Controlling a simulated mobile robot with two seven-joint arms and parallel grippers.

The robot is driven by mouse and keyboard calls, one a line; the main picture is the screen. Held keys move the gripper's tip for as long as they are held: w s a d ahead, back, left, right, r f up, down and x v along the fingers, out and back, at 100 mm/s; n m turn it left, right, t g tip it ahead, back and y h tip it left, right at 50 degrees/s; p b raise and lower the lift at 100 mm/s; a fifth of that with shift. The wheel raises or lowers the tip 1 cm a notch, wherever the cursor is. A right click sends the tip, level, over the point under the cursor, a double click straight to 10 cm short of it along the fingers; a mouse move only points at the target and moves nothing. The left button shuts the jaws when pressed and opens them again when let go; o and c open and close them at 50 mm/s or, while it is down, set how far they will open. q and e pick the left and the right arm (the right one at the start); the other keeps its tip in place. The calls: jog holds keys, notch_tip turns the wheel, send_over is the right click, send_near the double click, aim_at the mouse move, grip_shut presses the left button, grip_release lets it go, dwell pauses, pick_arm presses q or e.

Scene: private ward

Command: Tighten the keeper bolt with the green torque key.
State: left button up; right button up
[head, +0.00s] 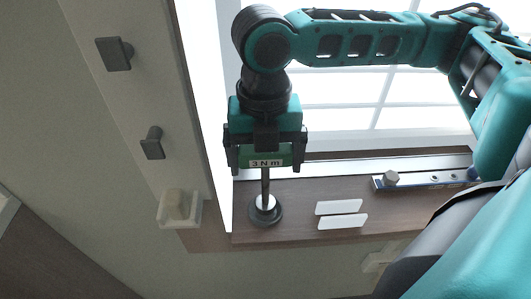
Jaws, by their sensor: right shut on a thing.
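My right gripper (265,150) is shut on the green torque key (284,159), whose label reads "3 N m". The key is upright, with its dark shaft pointing down. The shaft's lower end meets a silver piece in a dark round base (265,216) on the brown ledge; whether it sits inside or just touches is unclear. My left gripper is out of view.
Two white plates (341,214) lie on the brown ledge (295,190) between the round base and the strip. A bright window (340,100) is behind. Two dark pegs (118,54) and a small white holder (180,207) are on the wall at left.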

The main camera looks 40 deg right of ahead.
jog(key=shift+f, duration=0.55)
jog(key=shift+f, duration=0.1)
jog(key=shift+f, duration=0.2)
jog(key=o, duration=1.3)
